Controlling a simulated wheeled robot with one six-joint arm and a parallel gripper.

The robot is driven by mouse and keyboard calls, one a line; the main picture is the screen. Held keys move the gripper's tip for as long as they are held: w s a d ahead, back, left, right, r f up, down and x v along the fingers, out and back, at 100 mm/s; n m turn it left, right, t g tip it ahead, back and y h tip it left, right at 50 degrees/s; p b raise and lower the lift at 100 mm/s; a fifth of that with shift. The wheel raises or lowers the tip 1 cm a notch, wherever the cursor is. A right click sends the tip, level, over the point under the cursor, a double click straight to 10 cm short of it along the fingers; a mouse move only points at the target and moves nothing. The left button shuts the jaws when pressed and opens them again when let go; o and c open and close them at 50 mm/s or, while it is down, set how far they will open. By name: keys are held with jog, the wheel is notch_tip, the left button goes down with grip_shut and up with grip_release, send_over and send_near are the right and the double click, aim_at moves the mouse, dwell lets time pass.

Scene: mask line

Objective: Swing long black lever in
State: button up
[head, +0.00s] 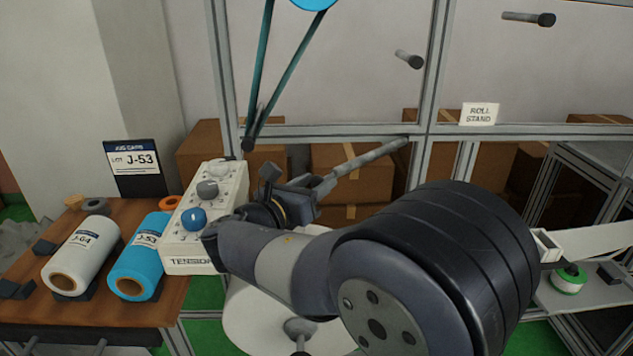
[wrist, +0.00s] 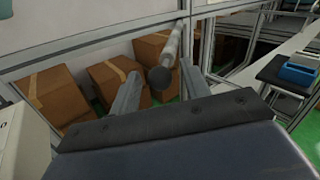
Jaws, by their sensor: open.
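A long rod with a dark round knob at its near end (wrist: 161,77), likely the lever, shows in the wrist view. Its shaft looks grey and runs up and away toward the frame rail. In the head view the rod (head: 368,162) slants from my gripper up to the rail. My gripper (wrist: 159,70) is open, with one finger on each side of the knob in the picture. I cannot tell whether either finger touches it. In the head view my gripper (head: 322,188) is partly hidden by its own wrist parts.
A white TENSION box (head: 205,215) with several knobs stands left of my arm. A white roll (head: 82,255) and a blue roll (head: 140,258) lie on the wooden table (head: 130,318). Cardboard boxes (head: 355,180) stand behind the metal frame (head: 310,131). A side shelf (head: 595,295) is at right.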

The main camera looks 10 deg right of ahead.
jog(key=shift+w+d, duration=0.45)
jog(key=shift+d, duration=0.05)
grip_shut()
dwell(0.3)
